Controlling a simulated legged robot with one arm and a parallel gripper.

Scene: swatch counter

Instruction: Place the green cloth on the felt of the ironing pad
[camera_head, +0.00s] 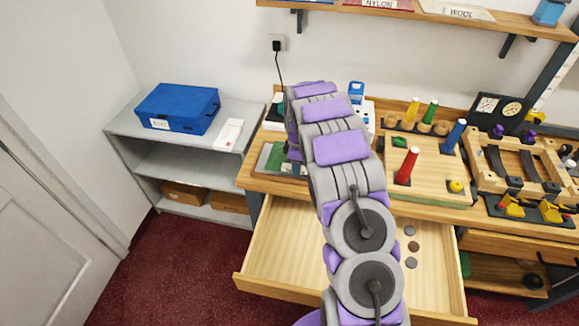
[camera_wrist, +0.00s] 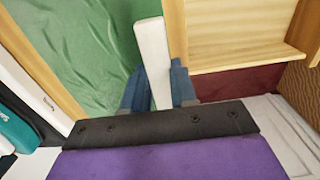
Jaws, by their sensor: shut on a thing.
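The green cloth (camera_wrist: 85,45) lies wrinkled and spread out at the upper left of the wrist view. A white strip (camera_wrist: 152,50) runs along its right edge. My gripper (camera_wrist: 158,88) has its blue fingers shut on this strip, one on each side. In the head view a green patch (camera_head: 277,157) shows left of my arm on the counter, beside a grey flat area (camera_head: 262,159). My arm hides the gripper and part of that spot there. I cannot make out the ironing pad's felt for certain.
An open wooden drawer (camera_head: 280,250) with several small discs juts out below the counter. A blue box (camera_head: 178,108) sits on the grey shelf (camera_head: 120,122) at left.

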